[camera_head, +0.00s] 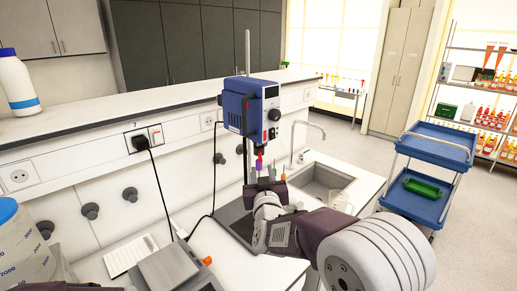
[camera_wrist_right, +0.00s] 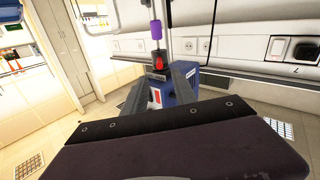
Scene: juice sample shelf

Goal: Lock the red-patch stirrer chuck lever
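The blue overhead stirrer (camera_head: 252,108) is mounted on an upright rod above the bench. Below its body are a small red part (camera_head: 258,152) and a purple part (camera_head: 259,163). In the right wrist view the stirrer body (camera_wrist_right: 180,88) shows beyond the fingers, with the red patch (camera_wrist_right: 158,63) and the purple piece (camera_wrist_right: 155,32) above it. My right gripper (camera_head: 269,172) is just below and beside the chuck area. Its fingers are apart in the right wrist view (camera_wrist_right: 158,82), with nothing visibly clamped. The lever itself is too small to tell.
A sink (camera_head: 322,180) with a curved tap (camera_head: 300,140) lies right of the stirrer. A hotplate-like device (camera_head: 168,267) and a large blue-lidded container (camera_head: 22,245) stand at the front left. A blue cart (camera_head: 436,145) stands at the right, and a cable hangs along the wall.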

